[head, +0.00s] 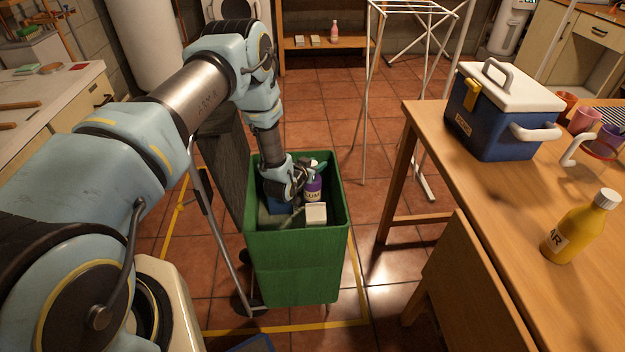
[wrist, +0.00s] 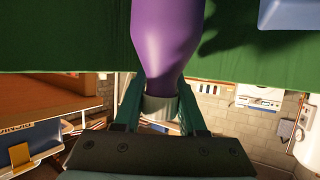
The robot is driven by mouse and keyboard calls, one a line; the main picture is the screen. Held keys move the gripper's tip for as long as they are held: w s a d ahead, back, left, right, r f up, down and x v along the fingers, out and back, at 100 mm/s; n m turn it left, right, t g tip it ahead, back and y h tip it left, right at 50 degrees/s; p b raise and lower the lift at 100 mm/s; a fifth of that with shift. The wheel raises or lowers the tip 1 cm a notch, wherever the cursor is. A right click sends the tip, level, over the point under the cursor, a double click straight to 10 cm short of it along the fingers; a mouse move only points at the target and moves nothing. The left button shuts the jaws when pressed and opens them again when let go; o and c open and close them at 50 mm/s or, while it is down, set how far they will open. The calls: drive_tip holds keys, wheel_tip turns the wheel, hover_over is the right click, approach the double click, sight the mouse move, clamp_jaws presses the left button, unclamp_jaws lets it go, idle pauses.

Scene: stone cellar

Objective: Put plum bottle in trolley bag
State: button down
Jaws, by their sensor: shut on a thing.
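The plum bottle (head: 314,190) is purple with a pale label. It is inside the opening of the green trolley bag (head: 295,268), below the rim at the back right. My gripper (head: 317,167) is over the bag, shut on the bottle's top. In the wrist view, the teal fingers of my gripper (wrist: 160,112) close on both sides of the pale cap, with the purple bottle (wrist: 165,40) beyond them and the bag's green wall (wrist: 60,35) around it. Whether the bottle's base touches anything in the bag is hidden.
A pale box (head: 316,214) and a blue thing (head: 281,207) are in the bag. The wooden table (head: 480,215) at right holds a cooler (head: 495,120), a yellow bottle (head: 575,232) and cups. A white drying rack (head: 365,100) stands behind. Tiled floor between is clear.

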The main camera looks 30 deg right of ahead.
sight(312, 192)
drive_tip(key=shift+f+p, duration=0.45)
drive_tip(key=shift+f, duration=1.9)
drive_tip(key=shift+f, duration=0.15)
drive_tip(key=shift+c, duration=2.4)
unclamp_jaws()
drive_tip(key=shift+a, duration=0.1)
drive_tip(key=b+v, duration=0.1)
drive_tip(key=v, duration=0.6)
drive_tip(key=shift+s+b, duration=0.15)
drive_tip(key=shift+b, duration=0.15)
